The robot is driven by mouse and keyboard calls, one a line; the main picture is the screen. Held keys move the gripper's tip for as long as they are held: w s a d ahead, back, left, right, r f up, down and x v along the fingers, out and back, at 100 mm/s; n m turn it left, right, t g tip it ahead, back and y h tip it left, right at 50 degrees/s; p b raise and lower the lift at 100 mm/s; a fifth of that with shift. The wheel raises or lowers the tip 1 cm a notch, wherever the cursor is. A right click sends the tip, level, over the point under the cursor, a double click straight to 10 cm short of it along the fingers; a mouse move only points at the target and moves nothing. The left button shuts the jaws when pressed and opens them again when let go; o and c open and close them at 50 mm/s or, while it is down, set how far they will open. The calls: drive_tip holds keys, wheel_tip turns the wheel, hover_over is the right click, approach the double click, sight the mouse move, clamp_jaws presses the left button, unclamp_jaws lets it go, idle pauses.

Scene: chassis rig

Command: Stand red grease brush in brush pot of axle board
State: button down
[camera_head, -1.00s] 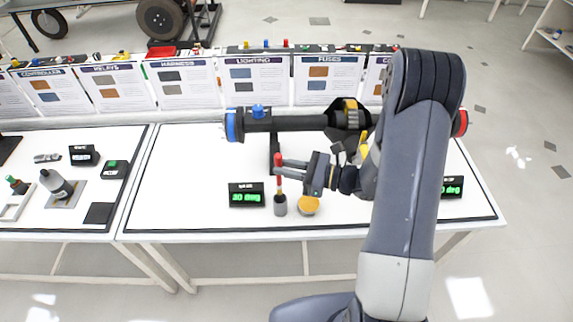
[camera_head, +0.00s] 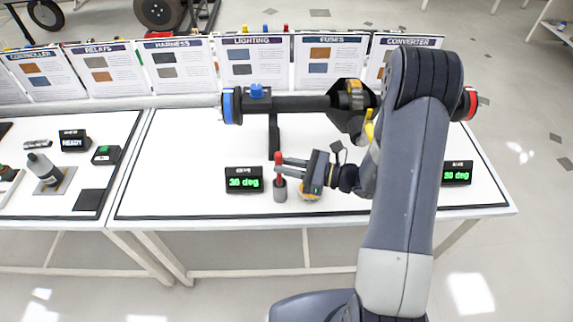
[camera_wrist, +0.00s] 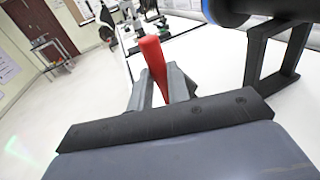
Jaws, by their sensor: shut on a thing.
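The red grease brush (camera_head: 279,160) is upright between the fingers of my gripper (camera_head: 281,168), which is shut on its handle. The handle (camera_wrist: 152,62) also shows red and slightly tilted between the fingers in the wrist view. The grey brush pot (camera_head: 280,192) stands near the table's front edge, directly below the gripper. The brush's lower end appears to be inside the pot; its bristles are hidden. The pot is not visible in the wrist view. The black axle (camera_head: 305,104) lies on its stand behind.
A yellow-topped tin (camera_head: 310,194) stands just right of the pot, partly under my gripper. A display (camera_head: 244,180) is left of the pot. The axle stand's post (camera_head: 274,135) is close behind. White table surface (camera_head: 180,165) is clear at left.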

drive_tip(key=c, duration=1.3)
unclamp_jaws()
drive_tip(key=shift+d, duration=0.15)
drive_tip(key=b+v, duration=0.1)
drive_tip(key=v, duration=0.9)
drive_tip(key=shift+s+d+b, duration=0.2)
drive_tip(key=shift+d+b, duration=0.05)
drive_tip(key=shift+b, duration=0.1)
drive_tip(key=shift+a, duration=0.1)
